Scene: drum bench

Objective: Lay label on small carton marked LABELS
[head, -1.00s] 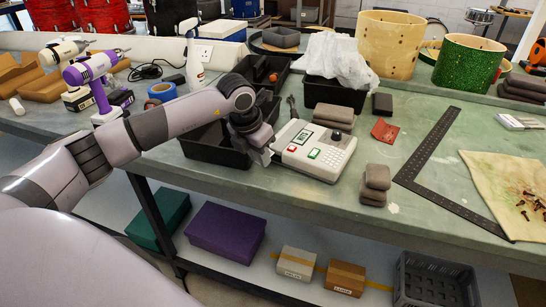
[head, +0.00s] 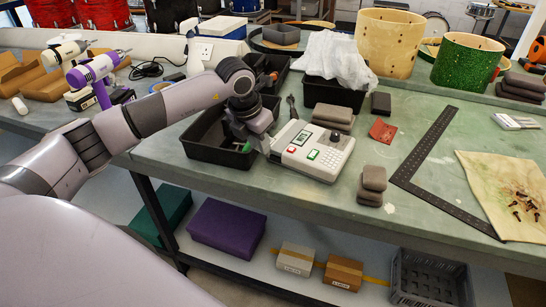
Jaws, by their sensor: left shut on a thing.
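My left gripper (head: 264,146) is at the left edge of the white label printer (head: 313,150), over the front right of a black bin. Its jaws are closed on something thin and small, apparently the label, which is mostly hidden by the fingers. Two small cartons stand on the lower shelf: a pale one (head: 295,262) and a brown one (head: 343,276) with lighter tape. Each has a small marking on its front, too small to read surely. The gripper is well above and behind both. My right gripper is not in view.
A black bin (head: 205,152) stands left of the printer. Grey blocks (head: 371,183) and a black square ruler (head: 455,212) lie to the right. Below, a purple box (head: 227,229) is left of the cartons and a dark crate (head: 430,281) right of them. The bench edge overhangs the shelf.

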